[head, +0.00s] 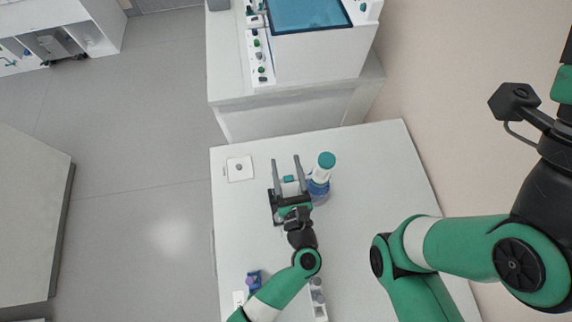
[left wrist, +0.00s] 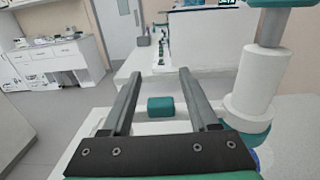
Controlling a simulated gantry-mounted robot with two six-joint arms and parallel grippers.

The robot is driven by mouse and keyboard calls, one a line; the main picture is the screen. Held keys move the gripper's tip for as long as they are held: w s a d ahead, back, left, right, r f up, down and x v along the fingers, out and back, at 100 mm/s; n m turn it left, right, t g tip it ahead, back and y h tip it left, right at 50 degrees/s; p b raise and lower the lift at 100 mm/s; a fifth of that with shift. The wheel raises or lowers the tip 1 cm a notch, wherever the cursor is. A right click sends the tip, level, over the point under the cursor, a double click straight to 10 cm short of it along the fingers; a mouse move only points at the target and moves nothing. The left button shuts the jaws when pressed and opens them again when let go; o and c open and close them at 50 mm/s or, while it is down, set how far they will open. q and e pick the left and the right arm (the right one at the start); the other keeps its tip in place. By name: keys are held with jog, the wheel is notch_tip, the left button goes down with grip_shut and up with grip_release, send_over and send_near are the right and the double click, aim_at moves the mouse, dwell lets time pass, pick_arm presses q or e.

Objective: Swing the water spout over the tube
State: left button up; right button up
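My left gripper (head: 285,159) is open over the white table, fingers pointing to the far side. It also shows open in the left wrist view (left wrist: 159,73). A small teal block (head: 289,178) lies between the fingers, with gaps on both sides; the wrist view shows it too (left wrist: 160,106). Just right of the fingers stands a bottle-like unit with a teal cap (head: 326,160), white neck and blue lower part; its white column fills the right of the wrist view (left wrist: 258,85). I cannot tell which part is the spout. No tube is clearly identifiable. My right gripper is out of view.
A white plate with a grey knob (head: 231,173) lies at the table's far left. A blue-purple item (head: 254,280) and a white holder (head: 320,312) are near the front. A white bench with a blue-topped tank (head: 320,58) stands beyond. The table's right side is clear.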

pick_arm(q)
jog(key=s+r+p, duration=0.4)
jog(key=s+r, duration=0.9)
jog(key=s, duration=0.1)
dwell(0.4)
